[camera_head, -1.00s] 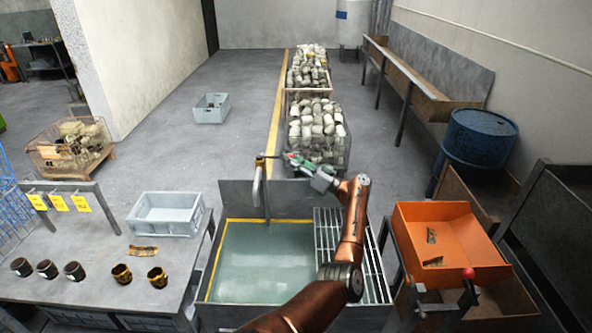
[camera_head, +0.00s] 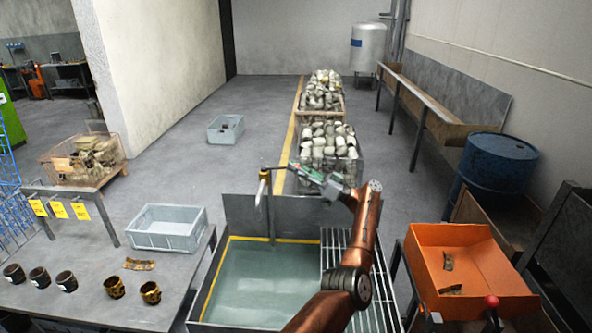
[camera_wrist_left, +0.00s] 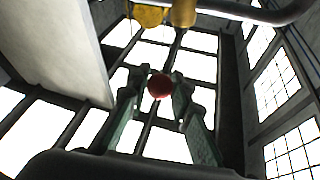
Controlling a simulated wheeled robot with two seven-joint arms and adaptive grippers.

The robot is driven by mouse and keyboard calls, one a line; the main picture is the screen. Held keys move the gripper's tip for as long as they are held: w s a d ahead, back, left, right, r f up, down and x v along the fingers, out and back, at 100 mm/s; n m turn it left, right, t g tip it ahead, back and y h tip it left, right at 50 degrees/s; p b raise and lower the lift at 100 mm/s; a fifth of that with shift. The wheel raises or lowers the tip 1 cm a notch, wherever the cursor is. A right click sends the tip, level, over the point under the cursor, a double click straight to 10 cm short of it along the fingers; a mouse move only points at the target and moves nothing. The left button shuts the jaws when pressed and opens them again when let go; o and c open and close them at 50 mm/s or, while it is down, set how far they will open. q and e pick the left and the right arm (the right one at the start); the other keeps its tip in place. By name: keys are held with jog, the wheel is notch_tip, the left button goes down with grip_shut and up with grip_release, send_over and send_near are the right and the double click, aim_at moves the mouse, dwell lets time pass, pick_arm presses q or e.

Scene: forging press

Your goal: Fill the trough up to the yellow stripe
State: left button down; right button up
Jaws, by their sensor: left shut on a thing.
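The trough (camera_head: 222,255) is a grey steel tank with a yellow stripe (camera_head: 270,239) along its inner walls. Greenish water (camera_head: 262,275) stands inside, its surface close under the stripe; the exact gap is hard to judge. A tap (camera_head: 265,184) with a bent spout rises at the trough's back wall. I cannot tell whether water runs from it. My left gripper (camera_head: 291,164) is beside the tap's top, on its right. In the left wrist view, its green fingers are shut on a red round knob (camera_wrist_left: 160,86), below a brass fitting (camera_wrist_left: 182,12). My right gripper is out of view.
A slatted grate (camera_head: 340,262) covers the trough's right side. An orange tray (camera_head: 470,262) stands at right. At left, a table holds a grey crate (camera_head: 166,228) and several dark cups. A full mesh bin (camera_head: 345,170) stands behind the trough.

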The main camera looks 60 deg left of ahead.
pick_arm(q)
jog(key=c, duration=1.8)
grip_release()
jog(key=shift+w, duration=0.15)
jog(key=shift+c, duration=0.2)
jog(key=shift+o, duration=0.6)
jog(key=shift+a, duration=0.1)
jog(key=v, duration=0.7)
jog(key=shift+f, duration=0.15)
jog(key=shift+w, duration=0.1)
